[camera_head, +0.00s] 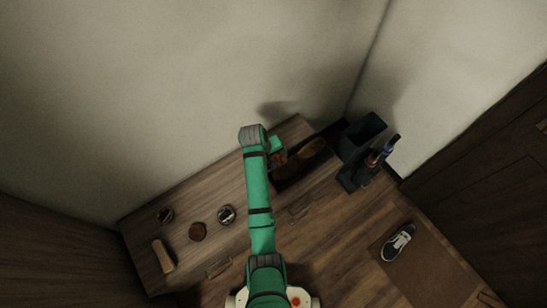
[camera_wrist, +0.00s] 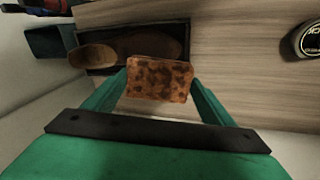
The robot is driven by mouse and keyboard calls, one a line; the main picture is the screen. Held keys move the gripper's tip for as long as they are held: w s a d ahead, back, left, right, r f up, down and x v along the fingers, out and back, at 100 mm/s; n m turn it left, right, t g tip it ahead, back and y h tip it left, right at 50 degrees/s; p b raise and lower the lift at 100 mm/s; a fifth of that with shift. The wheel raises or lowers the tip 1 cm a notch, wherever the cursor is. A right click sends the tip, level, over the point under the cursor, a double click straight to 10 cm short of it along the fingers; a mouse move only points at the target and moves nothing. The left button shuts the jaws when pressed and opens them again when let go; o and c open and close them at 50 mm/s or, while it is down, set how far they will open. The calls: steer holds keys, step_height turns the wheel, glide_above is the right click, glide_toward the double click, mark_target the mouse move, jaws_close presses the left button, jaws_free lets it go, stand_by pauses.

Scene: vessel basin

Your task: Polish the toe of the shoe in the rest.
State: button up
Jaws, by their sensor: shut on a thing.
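My gripper (camera_wrist: 160,84) is shut on a mottled orange-brown block (camera_wrist: 160,77), which looks like a stained sponge or cloth pad. A brown shoe (camera_wrist: 150,45) lies in a dark rest (camera_wrist: 97,71), just beyond the block in the wrist view. Its tan opening is at the left, and its other end is partly hidden behind the block. In the head view, the shoe (camera_head: 312,148) and rest (camera_head: 289,184) are at the right end of the wooden bench top. My gripper (camera_head: 278,149) is beside the shoe there. I cannot tell whether the block touches the shoe.
A dark bin (camera_head: 362,134) and bottle-like items (camera_head: 386,148) are to the right. A sneaker (camera_head: 398,242) lies on a floor mat (camera_head: 430,262).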

steer(key=shift+f, duration=0.3)
steer(key=x, duration=0.2)
steer(key=shift+w+d+f, duration=0.2)
steer(key=shift+w+d, duration=0.05)
steer(key=shift+x, duration=1.3)
steer(key=shift+w, duration=0.15)
steer(key=shift+x, duration=0.95)
steer(key=shift+d+f, duration=0.1)
steer(key=shift+f, duration=0.1)
steer(key=shift+s+d+r, duration=0.1)
steer(key=shift+s+d, duration=0.9)
steer(key=shift+s, duration=0.3)
steer(key=shift+s+d+r, duration=0.1)
steer(key=shift+s+d, duration=0.95)
steer(key=shift+s, duration=0.25)
steer(key=shift+f, duration=0.1)
